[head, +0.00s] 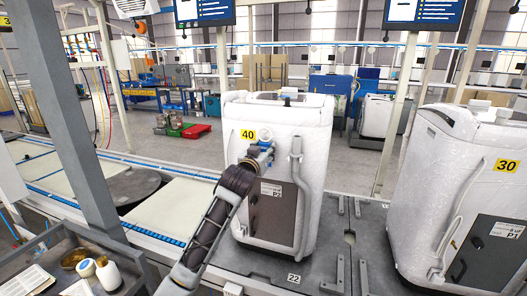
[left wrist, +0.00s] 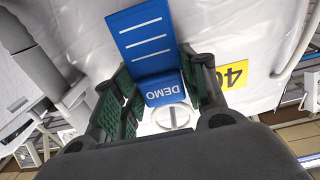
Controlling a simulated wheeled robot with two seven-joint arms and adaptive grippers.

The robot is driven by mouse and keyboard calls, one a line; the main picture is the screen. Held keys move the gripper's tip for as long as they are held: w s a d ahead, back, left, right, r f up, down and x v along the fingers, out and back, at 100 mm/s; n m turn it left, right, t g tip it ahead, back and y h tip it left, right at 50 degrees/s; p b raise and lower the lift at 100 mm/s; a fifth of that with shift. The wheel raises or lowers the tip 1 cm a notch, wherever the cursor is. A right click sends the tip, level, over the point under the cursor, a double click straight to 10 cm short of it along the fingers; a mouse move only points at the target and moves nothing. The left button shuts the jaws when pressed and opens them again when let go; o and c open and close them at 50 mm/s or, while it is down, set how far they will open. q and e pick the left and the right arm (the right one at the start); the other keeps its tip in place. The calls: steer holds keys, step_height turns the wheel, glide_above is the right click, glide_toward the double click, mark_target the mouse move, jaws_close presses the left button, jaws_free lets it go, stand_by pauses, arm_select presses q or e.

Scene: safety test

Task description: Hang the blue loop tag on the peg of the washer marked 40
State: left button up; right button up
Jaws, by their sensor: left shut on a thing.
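The washer marked 40 (head: 275,110) stands upright in the middle of the head view, white, with a yellow 40 label (head: 248,134) on its front. My left gripper (head: 262,154) is at its front, just right of and below the label. It is shut on the blue loop tag (left wrist: 148,45), which reads DEMO and lies between the green-padded fingers in the left wrist view. The washer's white front is close behind the tag. A pale round part with a bar (left wrist: 172,115) shows below the tag; I cannot tell if it is the peg. My right gripper is out of view.
A second washer, marked 30 (head: 450,180), stands at the right. A grey post (head: 75,110) and a tray with bottles (head: 65,250) are at the left. Floor between the washers holds dark rails.

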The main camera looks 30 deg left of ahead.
arm_select(q)
steer(key=shift+w+f, duration=0.25)
steer(key=shift+a+f, duration=0.1)
stand_by(0.4)
steer(key=o, duration=1)
steer(key=shift+v, duration=6)
steer(key=shift+f, duration=0.1)
